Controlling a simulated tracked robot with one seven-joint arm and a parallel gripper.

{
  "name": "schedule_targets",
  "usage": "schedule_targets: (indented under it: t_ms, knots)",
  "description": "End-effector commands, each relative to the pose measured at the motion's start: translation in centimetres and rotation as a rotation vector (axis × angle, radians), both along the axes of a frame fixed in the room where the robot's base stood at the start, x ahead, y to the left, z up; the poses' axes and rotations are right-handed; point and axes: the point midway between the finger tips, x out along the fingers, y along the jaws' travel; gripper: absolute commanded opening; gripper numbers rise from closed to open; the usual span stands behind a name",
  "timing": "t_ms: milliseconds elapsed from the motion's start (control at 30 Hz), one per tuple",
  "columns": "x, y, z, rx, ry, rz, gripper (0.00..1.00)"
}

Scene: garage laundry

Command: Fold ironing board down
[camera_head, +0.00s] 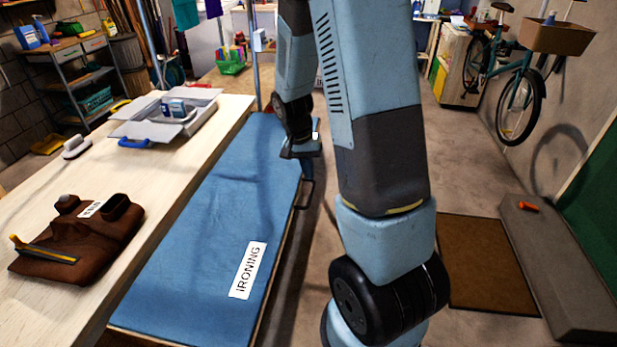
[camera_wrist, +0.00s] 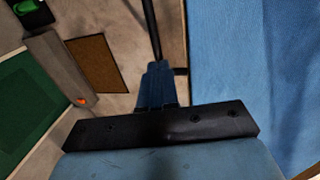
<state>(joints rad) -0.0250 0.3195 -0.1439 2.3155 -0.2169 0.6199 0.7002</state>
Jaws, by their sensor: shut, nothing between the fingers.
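The ironing board (camera_head: 215,190) has a flat blue top with a white "IRONING" label and lies level along the right side of the wooden table. A thin black bar shaped like a handle (camera_head: 304,196) sticks out from its right edge. My gripper (camera_head: 308,172) points down just beside that edge, close to the bar, and is shut and empty. In the wrist view the blue fingers (camera_wrist: 158,68) are together, and a dark bar (camera_wrist: 150,28) runs up from behind their tips. The board (camera_wrist: 240,55) fills the right side there. I cannot tell whether the fingers touch the bar.
The wooden table (camera_head: 180,185) holds a grey tray (camera_head: 190,122) and a brown leather item (camera_head: 85,235). A brown mat (camera_head: 485,265) and a grey block (camera_head: 560,270) lie on the floor at right. A bicycle (camera_head: 515,85) stands farther back. Some floor right of the board is clear.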

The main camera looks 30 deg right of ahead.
Motion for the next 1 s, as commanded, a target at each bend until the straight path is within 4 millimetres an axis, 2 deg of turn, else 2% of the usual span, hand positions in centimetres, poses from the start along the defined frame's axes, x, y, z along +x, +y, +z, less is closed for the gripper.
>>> schedule_targets:
  t_ms: [200, 567, 600, 767, 1000]
  knots:
    - [-0.2, -0.3, -1.9, 0.001, 0.001, 0.001, 0.00]
    - [-0.2, -0.3, -2.3, 0.000, -0.001, 0.001, 0.00]
    - [-0.2, 0.4, -2.3, 0.000, -0.001, 0.006, 0.00]
    - [-0.1, 0.1, -2.5, 0.005, -0.003, 0.007, 0.00]
    - [1.1, 1.1, -4.5, 0.052, -0.034, 0.027, 0.00]
